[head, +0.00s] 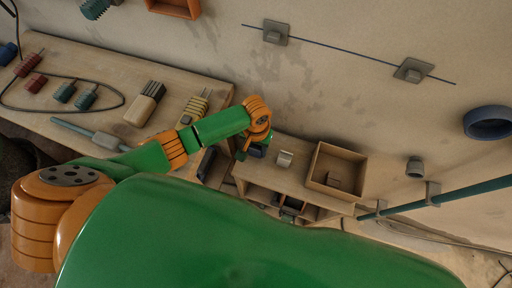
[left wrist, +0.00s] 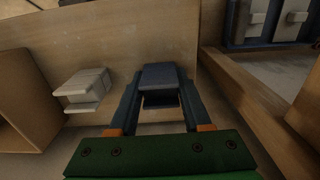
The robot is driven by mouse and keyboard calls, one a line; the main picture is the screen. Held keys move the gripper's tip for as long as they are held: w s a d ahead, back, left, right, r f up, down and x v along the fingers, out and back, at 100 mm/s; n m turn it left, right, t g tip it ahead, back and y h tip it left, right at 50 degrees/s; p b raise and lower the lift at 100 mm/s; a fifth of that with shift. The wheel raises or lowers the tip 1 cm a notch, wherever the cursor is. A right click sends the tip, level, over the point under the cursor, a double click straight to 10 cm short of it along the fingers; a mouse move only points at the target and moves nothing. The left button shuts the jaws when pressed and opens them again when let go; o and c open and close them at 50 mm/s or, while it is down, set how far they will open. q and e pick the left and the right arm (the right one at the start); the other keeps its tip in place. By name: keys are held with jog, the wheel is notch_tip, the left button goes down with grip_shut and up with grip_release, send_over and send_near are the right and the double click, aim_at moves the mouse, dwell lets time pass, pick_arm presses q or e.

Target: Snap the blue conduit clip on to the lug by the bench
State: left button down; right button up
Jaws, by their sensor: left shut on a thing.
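My left gripper (head: 250,151) is at the end of the arm reaching over the small wooden bench (head: 262,178). In the left wrist view, its two dark fingers (left wrist: 160,100) are closed on a dark blue clip (left wrist: 160,77). The clip shows a flat top and a hollow facing the camera; its far side is hidden. My right gripper is not in view.
An open wooden box (head: 346,150) stands right of the grey block. A larger workbench (head: 90,65) with several tools is at left. A teal pipe (head: 470,190) runs along the wall at right. A blue-framed panel (left wrist: 262,42) lies beyond a wooden edge.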

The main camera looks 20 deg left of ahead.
pick_arm(q)
jog(key=r, duration=0.1)
jog(key=r+p, duration=0.1)
jog(key=r, duration=0.1)
jog(key=r+p, duration=0.1)
jog(key=shift+s+d+r, duration=0.25)
jog(key=shift+d, duration=0.15)
jog(key=s+d+r+p, duration=0.2)
jog(key=s+d+r, duration=0.6)
jog(key=d, duration=0.2)
jog(key=shift+s+r, duration=0.2)
jog(key=shift+s, duration=0.05)
jog(key=c, duration=0.9)
grip_release()
grip_shut()
